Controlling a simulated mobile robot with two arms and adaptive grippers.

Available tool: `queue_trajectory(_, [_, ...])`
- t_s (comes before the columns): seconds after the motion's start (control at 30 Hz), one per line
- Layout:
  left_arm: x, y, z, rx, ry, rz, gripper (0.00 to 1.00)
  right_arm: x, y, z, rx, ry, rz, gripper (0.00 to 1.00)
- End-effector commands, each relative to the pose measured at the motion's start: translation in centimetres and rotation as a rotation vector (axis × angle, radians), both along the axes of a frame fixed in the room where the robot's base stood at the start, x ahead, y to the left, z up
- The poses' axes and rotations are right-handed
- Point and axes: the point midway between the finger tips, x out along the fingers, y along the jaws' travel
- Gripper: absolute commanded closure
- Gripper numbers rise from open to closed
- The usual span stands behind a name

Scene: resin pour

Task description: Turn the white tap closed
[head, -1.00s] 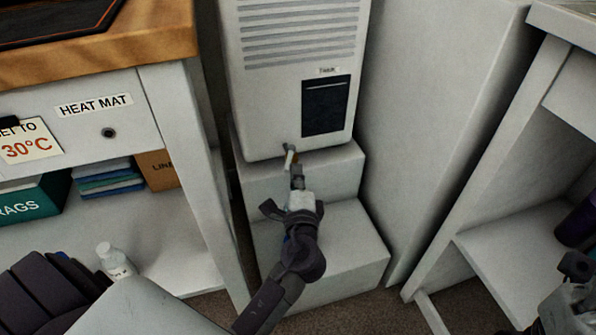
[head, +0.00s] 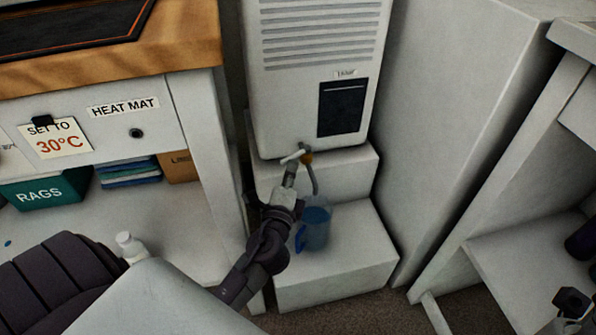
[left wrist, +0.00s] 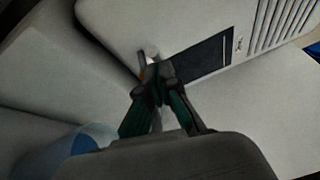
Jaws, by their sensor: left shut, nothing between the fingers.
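The white tap (head: 293,157) is a small lever on an orange-brown fitting low on the front of a white louvred unit (head: 270,130). Its lever points left in the head view, and a grey spout hangs down beside it. In the left wrist view the tap (left wrist: 151,52) is just beyond the fingertips. My left gripper (head: 290,174) is shut and empty, just below the lever; I cannot tell whether it touches. A blue-tinted jug (head: 315,229) stands on the lower step under the spout. It also shows in the left wrist view (left wrist: 62,152). My right gripper (head: 571,302) is partly cut off at the lower right.
White steps (head: 350,250) carry the unit and the jug. A white bench (head: 205,130) with a heat-mat label stands on the left, with a green rags box (head: 45,190) and a white bottle (head: 129,245). A tall white panel (head: 440,130) closes the right side.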

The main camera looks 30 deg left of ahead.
Motion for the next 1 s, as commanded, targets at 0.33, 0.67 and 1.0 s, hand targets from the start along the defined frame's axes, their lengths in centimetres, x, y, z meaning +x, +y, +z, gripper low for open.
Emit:
queue_trajectory(0.33, [-0.01, 1.06, -0.02, 0.002, 0.001, 0.001, 1.00, 0.01, -0.07, 0.12, 0.007, -0.001, -0.002, 0.60])
queue_trajectory(0.67, [0.01, 1.19, -0.03, 0.002, 0.002, 0.000, 1.00, 0.02, -0.10, 0.13, 0.010, 0.000, -0.002, 0.60])
queue_trajectory(1.0, [0.03, 1.20, 0.39, 0.000, -0.001, 0.001, 1.00, 0.10, -0.09, -0.04, 0.008, 0.004, -0.003, 0.60])
